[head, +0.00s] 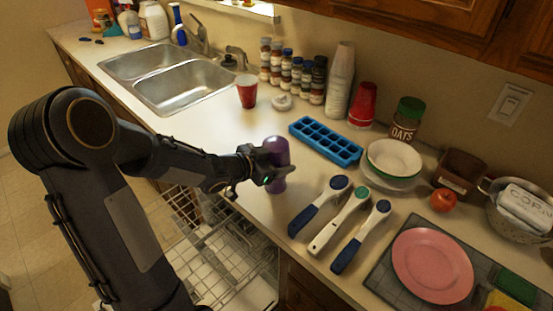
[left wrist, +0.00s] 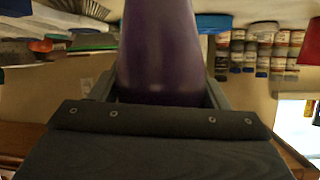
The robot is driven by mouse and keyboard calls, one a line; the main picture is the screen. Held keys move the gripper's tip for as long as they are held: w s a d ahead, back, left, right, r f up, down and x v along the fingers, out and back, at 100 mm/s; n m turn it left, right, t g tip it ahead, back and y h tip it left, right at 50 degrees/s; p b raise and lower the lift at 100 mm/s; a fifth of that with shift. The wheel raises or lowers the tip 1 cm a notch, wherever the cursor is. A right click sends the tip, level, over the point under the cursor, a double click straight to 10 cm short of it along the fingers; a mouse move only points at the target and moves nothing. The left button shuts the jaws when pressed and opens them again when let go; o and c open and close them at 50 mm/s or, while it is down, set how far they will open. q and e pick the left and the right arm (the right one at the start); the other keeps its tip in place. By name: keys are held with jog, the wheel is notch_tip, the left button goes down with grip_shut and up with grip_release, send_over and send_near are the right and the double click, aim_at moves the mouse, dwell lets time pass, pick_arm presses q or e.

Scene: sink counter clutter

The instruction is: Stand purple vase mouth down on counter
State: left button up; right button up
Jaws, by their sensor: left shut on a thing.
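The purple vase (head: 277,150) is near the front edge of the counter (head: 215,140), left of the blue-handled utensils in the head view. My left gripper (head: 274,172) is shut on it around its middle. The vase is about upright, with its wider end up and its narrower end down. I cannot see its mouth, nor tell whether its lower end touches the counter. In the left wrist view, the vase (left wrist: 160,50) fills the middle between my fingers, and the scene behind looks upside down. My right gripper is not in view.
A blue ice tray (head: 325,142), a red cup (head: 246,90) and several spice jars (head: 290,72) stand behind. Three long-handled utensils (head: 340,215) lie to the right, with a pink plate (head: 432,265) beyond. An open dishwasher rack (head: 215,250) is below the counter edge. Counter left of the vase is clear.

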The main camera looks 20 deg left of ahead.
pick_arm(q)
jog(key=shift+f+b, duration=0.4)
jog(key=shift+f, duration=0.05)
jog(key=o, duration=1.3)
jog(key=shift+s, duration=0.1)
jog(key=p+v, duration=0.1)
jog(key=v, duration=0.6)
jog(key=shift+s+r, duration=0.2)
jog(key=shift+s, duration=0.1)
jog(key=shift+a, duration=0.1)
